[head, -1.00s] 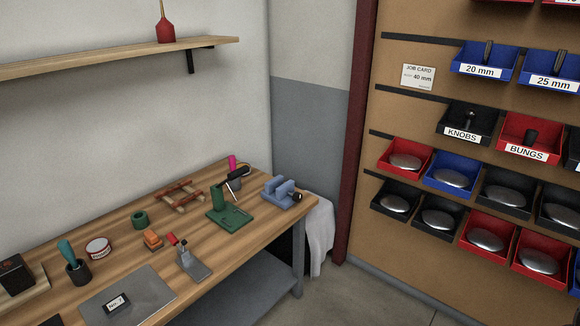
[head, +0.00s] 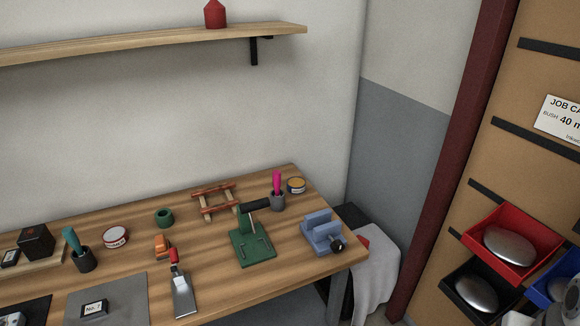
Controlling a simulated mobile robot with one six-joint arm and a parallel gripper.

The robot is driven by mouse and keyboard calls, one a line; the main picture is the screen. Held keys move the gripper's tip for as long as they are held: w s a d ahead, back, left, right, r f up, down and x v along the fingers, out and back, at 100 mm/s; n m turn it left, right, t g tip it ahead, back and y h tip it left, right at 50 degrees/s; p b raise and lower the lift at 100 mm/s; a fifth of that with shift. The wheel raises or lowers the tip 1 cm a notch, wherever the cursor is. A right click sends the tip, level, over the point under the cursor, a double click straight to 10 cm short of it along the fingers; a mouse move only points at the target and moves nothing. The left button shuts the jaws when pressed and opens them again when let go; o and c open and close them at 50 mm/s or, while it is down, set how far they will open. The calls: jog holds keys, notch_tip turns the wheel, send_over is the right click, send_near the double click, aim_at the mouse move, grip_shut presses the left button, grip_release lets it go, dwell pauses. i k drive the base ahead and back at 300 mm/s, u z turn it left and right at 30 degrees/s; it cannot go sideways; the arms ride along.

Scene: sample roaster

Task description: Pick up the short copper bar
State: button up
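A small rack (head: 204,203) with reddish-brown, copper-looking bars stands toward the back of the wooden bench in the head view. One bar lies across its back (head: 214,188) and another across its front (head: 221,208). They are too small to tell which is the short one. My gripper is not in view, so its opening does not show.
On the bench (head: 130,220), a green stand (head: 252,248) and a pink-handled tool in a cup (head: 278,198) stand right of the rack. A blue vise (head: 322,235) is at the right end. A green ring (head: 164,217) lies left. A shelf (head: 150,42) hangs above.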

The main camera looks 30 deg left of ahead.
aim_at(216, 208)
jog(key=u, duration=0.7)
jog(key=i, duration=1.1)
jog(key=u, duration=0.85)
jog(key=i, duration=0.3)
jog(key=u, duration=0.2)
jog(key=k, duration=0.75)
jog(key=u, duration=0.2)
jog(key=i, duration=0.8)
jog(key=z, duration=0.05)
